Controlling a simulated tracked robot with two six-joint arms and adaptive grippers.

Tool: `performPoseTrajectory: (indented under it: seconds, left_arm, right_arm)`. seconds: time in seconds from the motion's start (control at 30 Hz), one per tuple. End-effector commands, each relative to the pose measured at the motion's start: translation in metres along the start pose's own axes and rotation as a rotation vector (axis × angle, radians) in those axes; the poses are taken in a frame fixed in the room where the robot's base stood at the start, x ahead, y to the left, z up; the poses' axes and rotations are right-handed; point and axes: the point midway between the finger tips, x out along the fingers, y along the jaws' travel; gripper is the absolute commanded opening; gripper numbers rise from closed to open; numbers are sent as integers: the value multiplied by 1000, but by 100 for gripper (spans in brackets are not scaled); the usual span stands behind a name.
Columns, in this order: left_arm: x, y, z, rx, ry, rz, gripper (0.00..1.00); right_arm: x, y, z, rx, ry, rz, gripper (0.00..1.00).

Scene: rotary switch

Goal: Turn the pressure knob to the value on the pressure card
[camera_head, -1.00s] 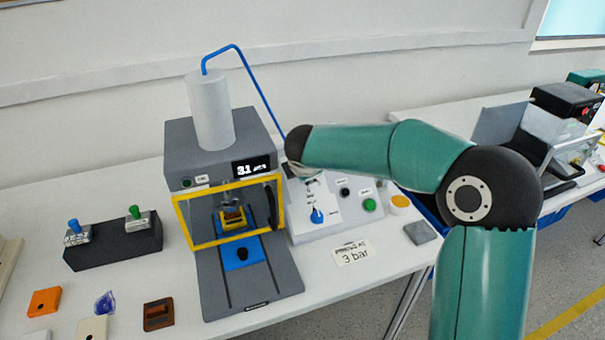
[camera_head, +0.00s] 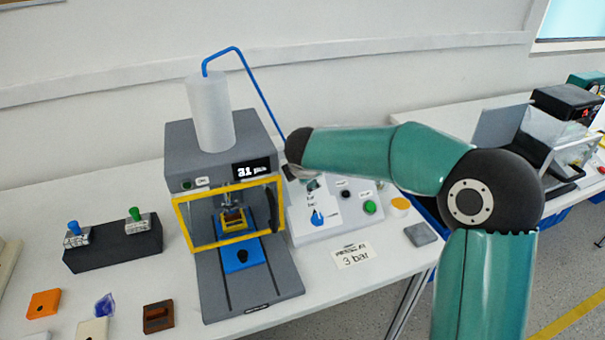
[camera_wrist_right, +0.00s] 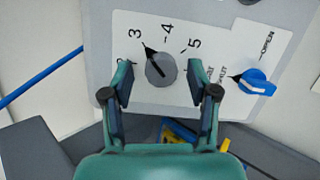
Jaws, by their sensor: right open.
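The pressure card (camera_head: 353,256) lies on the table in front of the control panel and reads "3 bar". The grey pressure knob (camera_wrist_right: 160,69) shows in the right wrist view, its black pointer at about the 3 mark of the printed scale. My right gripper (camera_wrist_right: 160,82) is open, with one finger on each side of the knob and gaps to it. In the head view my right arm covers the knob and most of the gripper. The press display (camera_head: 251,169) seems to read 3.1, blurred. My left gripper is not in view.
A blue valve handle (camera_wrist_right: 257,82) sits on the panel right of the knob, near an "OPEN" label. The grey press (camera_head: 212,155) with its yellow-framed guard stands left of the panel. A black block (camera_head: 112,246) with two coloured handles stands at the left.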

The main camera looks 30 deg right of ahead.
Motion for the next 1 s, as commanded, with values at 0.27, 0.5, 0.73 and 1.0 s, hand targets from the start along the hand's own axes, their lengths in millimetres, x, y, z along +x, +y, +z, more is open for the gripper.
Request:
performPoseTrajectory:
  seconds: [0.27,0.5,0.73,1.0]
  left_arm:
    - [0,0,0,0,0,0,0]
    - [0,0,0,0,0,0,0]
    - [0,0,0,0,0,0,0]
    - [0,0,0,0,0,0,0]
  right_arm:
    - [-27,1,0,0,1,4,59]
    - [-76,2,-1,0,2,5,59]
    - [-109,1,-1,0,1,2,59]
    - [-118,1,-1,-1,0,0,59]
